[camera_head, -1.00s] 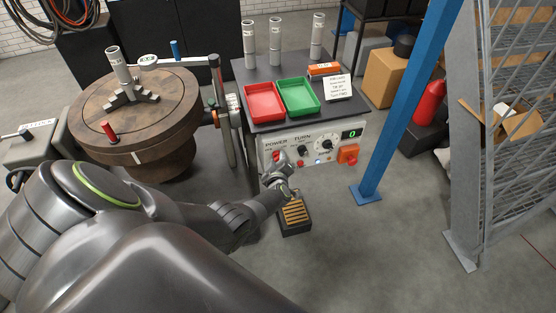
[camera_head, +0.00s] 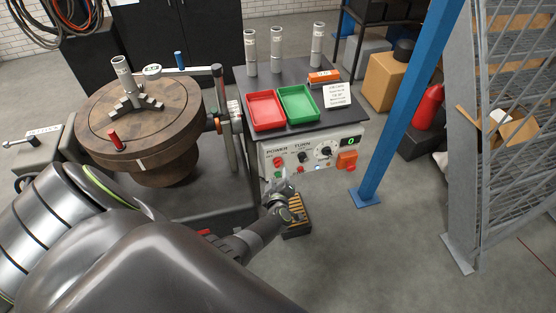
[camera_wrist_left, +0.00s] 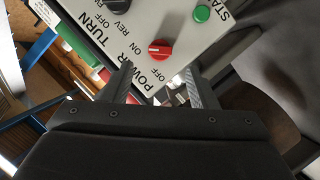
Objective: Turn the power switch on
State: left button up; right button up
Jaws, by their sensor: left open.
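The power switch is a red knob (camera_head: 278,162) on the white control panel (camera_head: 318,147) under the black tabletop. In the left wrist view the red knob (camera_wrist_left: 160,49) has a pale mark on its left side, toward the word ON; OFF is printed below it. My left gripper (camera_head: 282,187) is just below the knob in the head view. In the left wrist view its two open fingers (camera_wrist_left: 160,75) stand on either side below the knob, apart from it, with nothing between them. My right gripper is out of view.
A black TURN knob (camera_head: 302,157), a dial (camera_head: 326,151) and an orange-red switch (camera_head: 347,161) share the panel. A green button (camera_wrist_left: 202,13) is near the red knob. A round turntable (camera_head: 172,118) stands left, a blue post (camera_head: 400,125) right.

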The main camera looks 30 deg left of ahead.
pick_arm(q)
jog(key=p+v, duration=0.1)
jog(key=v, duration=0.9)
jog(key=shift+d, duration=0.1)
jog(key=s+d+f+m+g+h+b, duration=0.1)
jog(key=s+f+m+h+b, duration=0.2)
jog(key=s+f, duration=0.45)
jog(key=s+d+f+m+g+h+b, duration=0.1)
jog(key=s+f+m+g+b, duration=0.2)
jog(key=f, duration=0.7)
jog(key=s+f+m+h+b, duration=0.3)
jog(key=s+f+m, duration=0.25)
jog(key=f, duration=0.35)
jog(key=s+a+f+m+g+b, duration=0.1)
jog(key=s+f+m+g+b, duration=0.1)
jog(key=s+f, duration=0.4)
jog(key=s+a+f+m+g+b, duration=0.2)
jog(key=s+f+g, duration=0.3)
jog(key=s, duration=1.2)
jog(key=shift+f+b, duration=0.35)
jog(key=shift+f, duration=0.15)
jog(key=shift+s+a, duration=0.15)
jog(key=shift+s, duration=0.1)
jog(key=shift+c, duration=0.2)
